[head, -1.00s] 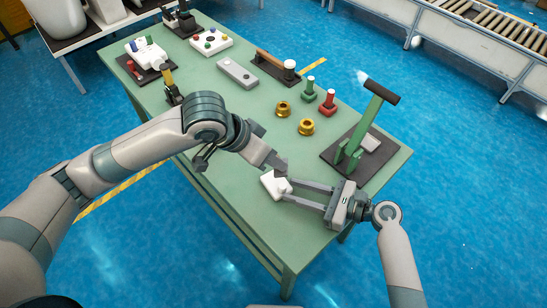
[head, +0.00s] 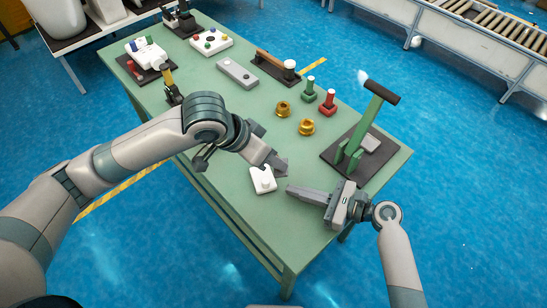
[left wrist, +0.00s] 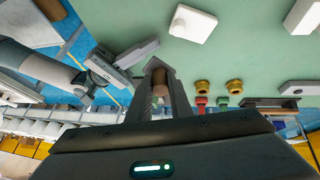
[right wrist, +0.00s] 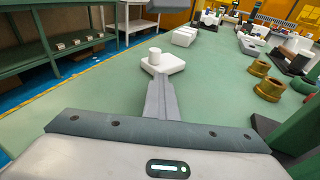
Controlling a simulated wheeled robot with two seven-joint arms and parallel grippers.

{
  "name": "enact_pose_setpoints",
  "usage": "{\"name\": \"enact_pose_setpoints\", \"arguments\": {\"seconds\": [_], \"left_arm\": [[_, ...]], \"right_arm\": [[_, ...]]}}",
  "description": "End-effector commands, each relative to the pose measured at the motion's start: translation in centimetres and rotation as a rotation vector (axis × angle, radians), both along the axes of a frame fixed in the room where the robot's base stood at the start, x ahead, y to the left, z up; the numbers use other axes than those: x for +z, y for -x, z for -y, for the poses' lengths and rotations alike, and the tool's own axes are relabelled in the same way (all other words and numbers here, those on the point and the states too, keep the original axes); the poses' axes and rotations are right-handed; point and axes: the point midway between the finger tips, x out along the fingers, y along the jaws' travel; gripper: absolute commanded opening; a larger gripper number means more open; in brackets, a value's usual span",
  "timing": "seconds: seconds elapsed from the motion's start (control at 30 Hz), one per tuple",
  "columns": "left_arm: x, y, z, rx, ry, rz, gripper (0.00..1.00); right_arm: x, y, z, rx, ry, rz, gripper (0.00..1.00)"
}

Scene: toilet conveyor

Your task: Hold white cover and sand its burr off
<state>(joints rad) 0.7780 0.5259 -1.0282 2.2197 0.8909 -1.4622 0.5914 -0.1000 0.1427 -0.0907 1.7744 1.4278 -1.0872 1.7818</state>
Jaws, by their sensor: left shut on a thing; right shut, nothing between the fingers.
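The white cover (head: 262,181), a flat plate with a round knob on top, lies on the green table. My left gripper (head: 277,166) is above the table beside it. In the left wrist view, its fingers (left wrist: 159,68) are shut on a small brown piece (left wrist: 161,80), mostly hidden between them. The cover lies apart from these fingers in that view (left wrist: 192,23). My right gripper (head: 290,190) is shut and empty. Its tips are just right of the cover. In the right wrist view the cover (right wrist: 162,64) lies just beyond the closed fingertips (right wrist: 158,78). Any burr is too small to tell.
A green stand with a black top (head: 381,92) is on a dark base at the right. Two brass bushings (head: 306,127), a red post (head: 327,103) and a green post (head: 307,90) stand behind. White blocks (right wrist: 185,36) lie beyond the cover. The near right table area is clear.

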Motion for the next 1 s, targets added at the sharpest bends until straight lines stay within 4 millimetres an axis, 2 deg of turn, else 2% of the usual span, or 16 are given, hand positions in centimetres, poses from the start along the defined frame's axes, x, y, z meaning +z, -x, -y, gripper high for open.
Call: {"name": "enact_pose_setpoints", "arguments": {"seconds": [0.43,0.5,0.53,0.83,1.0], "left_arm": [[0.03,-0.01,0.0,0.0,0.001,0.001,0.0],[0.03,-0.01,0.0,0.0,0.001,0.001,0.0],[0.03,-0.01,0.01,0.0,0.001,0.001,0.0],[0.03,-0.01,0.0,0.0,0.001,0.001,0.0],[0.03,-0.01,0.01,0.0,0.001,0.001,0.0]], "right_arm": [[0.01,0.0,0.0,0.0,0.0,0.0,0.01],[0.01,0.0,0.0,0.0,0.0,0.0,0.17],[0.01,0.0,0.0,0.0,0.0,0.0,0.2],[0.01,0.02,0.05,0.0,0.0,0.0,0.2],[0.09,0.29,0.72,0.0,0.002,-0.001,0.2]]}}
